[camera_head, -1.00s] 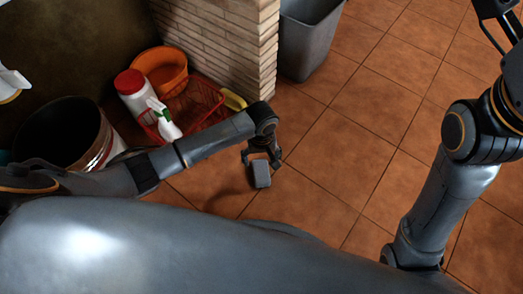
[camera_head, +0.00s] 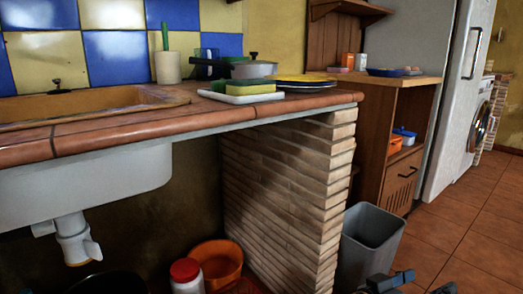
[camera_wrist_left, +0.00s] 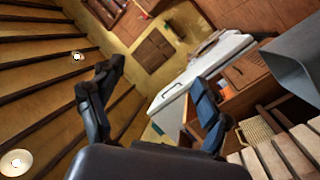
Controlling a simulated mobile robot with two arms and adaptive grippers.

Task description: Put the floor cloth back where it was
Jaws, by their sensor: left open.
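I cannot make out a floor cloth in either present view. My left gripper (camera_head: 405,284) is at the bottom edge of the head view, just in front of the grey bin (camera_head: 372,238) and mostly cut off. In the left wrist view its two dark fingers (camera_wrist_left: 152,108) are spread wide with nothing between them. Under the sink, an orange basin (camera_head: 218,263) and a white container with a red lid (camera_head: 186,276) show, cut off by the lower edge. My right gripper is out of view.
The brick pillar (camera_head: 290,195) supports the tiled counter (camera_head: 110,128) with the sink (camera_head: 95,102). The sink drain (camera_head: 75,240) hangs below. A wooden cabinet (camera_head: 400,180) and a white fridge (camera_head: 460,100) stand behind the bin. The tiled floor (camera_head: 465,225) at right is clear.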

